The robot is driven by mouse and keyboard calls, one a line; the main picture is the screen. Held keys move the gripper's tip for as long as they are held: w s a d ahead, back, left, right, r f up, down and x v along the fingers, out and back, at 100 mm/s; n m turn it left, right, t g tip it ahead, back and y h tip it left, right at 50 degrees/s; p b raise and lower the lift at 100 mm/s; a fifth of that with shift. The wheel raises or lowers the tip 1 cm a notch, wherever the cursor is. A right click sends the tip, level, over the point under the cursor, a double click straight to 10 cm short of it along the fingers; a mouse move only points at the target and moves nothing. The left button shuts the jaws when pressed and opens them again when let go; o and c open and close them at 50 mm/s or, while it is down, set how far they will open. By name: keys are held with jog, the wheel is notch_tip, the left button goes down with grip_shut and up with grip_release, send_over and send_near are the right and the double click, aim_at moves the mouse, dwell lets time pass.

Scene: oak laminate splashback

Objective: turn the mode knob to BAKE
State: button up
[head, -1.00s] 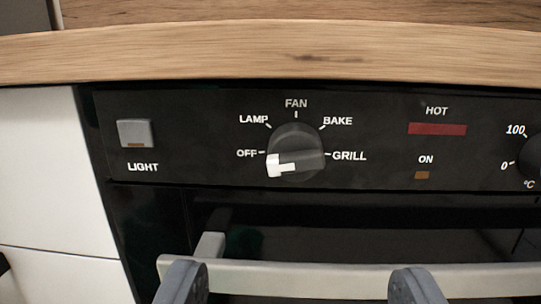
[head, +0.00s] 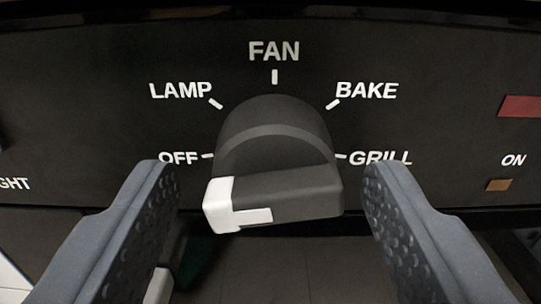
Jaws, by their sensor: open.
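The mode knob (head: 275,158) is dark grey with a raised grip bar and a white marker on the bar's left end. The marker is at the lower left, nearest the OFF label (head: 178,158). The BAKE label (head: 366,91) is at the knob's upper right, with FAN (head: 273,51) above, LAMP (head: 180,90) upper left and GRILL (head: 380,158) right. My gripper (head: 268,172) is open, with one finger on each side of the knob in the picture. A gap shows between each finger and the knob; the depth between them is hard to tell.
The black control panel (head: 445,75) fills the view. A red indicator (head: 520,106) and an amber ON lamp (head: 499,185) are at the right. Part of the LIGHT label (head: 14,183) shows at the left. A darker area lies below the panel.

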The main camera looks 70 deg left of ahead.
jog(key=shift+w+a, duration=0.1)
jog(key=shift+a, duration=0.15)
jog(key=shift+c, duration=0.2)
jog(key=c, duration=0.9)
jog(key=shift+w+d, duration=0.1)
jog(key=shift+d, duration=0.2)
jog(key=shift+c, duration=0.2)
jog(key=shift+a+r+p, duration=0.1)
jog(key=shift+a+p, duration=0.15)
jog(key=shift+p, duration=0.1)
